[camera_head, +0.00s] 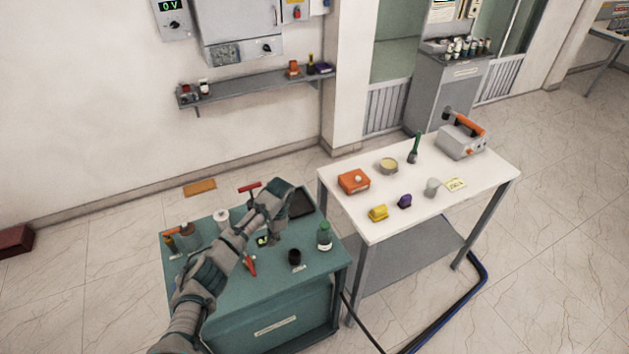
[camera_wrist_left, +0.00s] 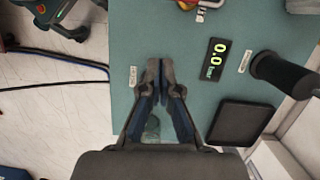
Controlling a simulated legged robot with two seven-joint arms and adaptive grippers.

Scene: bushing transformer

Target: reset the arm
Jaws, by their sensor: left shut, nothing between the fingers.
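My left arm (camera_head: 208,275) reaches up from the lower left over the green cart (camera_head: 265,285). Its gripper (camera_head: 278,236) points down above the cart top, apart from the objects there. In the left wrist view, the two dark fingers (camera_wrist_left: 160,65) are together with nothing between them. A small 0.0 bar display (camera_wrist_left: 213,60) lies beside the fingers. A pale green see-through object (camera_wrist_left: 152,130) shows partly behind the fingers. My right gripper is in neither view.
A green bottle (camera_head: 324,236), a black cup (camera_head: 295,258), a red-handled tool (camera_head: 250,265) and a dark tray (camera_head: 301,204) are on the cart. A white table (camera_head: 440,195) with several items stands to the right. A blue hose (camera_head: 455,312) runs over the floor.

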